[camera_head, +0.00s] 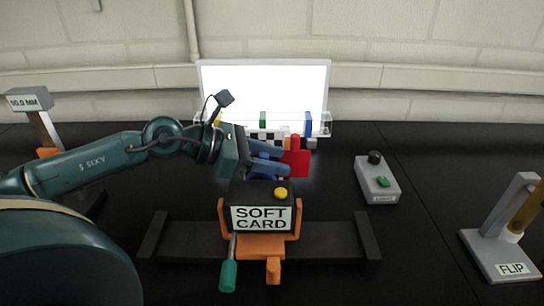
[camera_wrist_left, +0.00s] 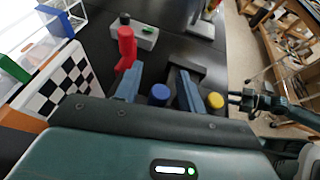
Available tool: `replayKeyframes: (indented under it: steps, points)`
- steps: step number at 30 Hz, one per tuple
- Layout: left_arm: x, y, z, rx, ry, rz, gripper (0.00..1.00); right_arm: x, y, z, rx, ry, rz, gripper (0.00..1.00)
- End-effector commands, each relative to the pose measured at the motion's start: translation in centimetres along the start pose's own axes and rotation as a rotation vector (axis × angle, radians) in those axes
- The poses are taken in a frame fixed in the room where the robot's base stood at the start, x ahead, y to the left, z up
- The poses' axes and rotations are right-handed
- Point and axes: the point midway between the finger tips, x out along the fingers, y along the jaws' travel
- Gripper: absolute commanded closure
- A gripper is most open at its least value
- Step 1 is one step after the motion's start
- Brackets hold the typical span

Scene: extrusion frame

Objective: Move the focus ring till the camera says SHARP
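The camera (camera_head: 260,215) is a dark box in an orange cradle; its screen reads SOFT CARD. A yellow button (camera_head: 281,193) is on top, and it shows in the left wrist view (camera_wrist_left: 215,100). My left gripper (camera_head: 275,160) is just behind the camera, open. In the left wrist view its blue fingers (camera_wrist_left: 158,88) stand apart, with a round blue knob (camera_wrist_left: 160,94) seen between them and gaps at both sides. I cannot tell whether this knob belongs to the focus ring. A red piece with a handle (camera_wrist_left: 127,45) is beyond the fingers. My right gripper (camera_wrist_left: 242,98) appears small in the left wrist view.
A lit white panel (camera_head: 263,85) stands behind a checkered card (camera_wrist_left: 55,88). A grey control box (camera_head: 378,182) and a FLIP stand (camera_head: 510,266) are at right. A MM sign (camera_head: 28,100) is at left. A dark rail (camera_head: 330,243) and green-handled lever (camera_head: 229,274) are in front.

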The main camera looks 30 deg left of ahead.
Motion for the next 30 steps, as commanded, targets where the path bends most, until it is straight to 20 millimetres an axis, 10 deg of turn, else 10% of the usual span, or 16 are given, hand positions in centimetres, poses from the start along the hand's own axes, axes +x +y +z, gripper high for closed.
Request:
replayKeyframes:
  steps: [9,23,30]
  points:
    - [0.08,0.01,-0.04,0.000,0.001,0.000,0.61,0.01,0.00,0.03,0.001,-0.001,0.001,0.64]
    - [0.07,0.00,-0.03,-0.001,0.000,0.000,0.99,-0.18,-0.20,0.45,0.004,-0.010,-0.002,0.64]
    - [0.07,-0.01,-0.02,0.000,0.000,0.000,1.00,-0.24,-0.31,0.57,0.005,-0.012,-0.004,0.64]
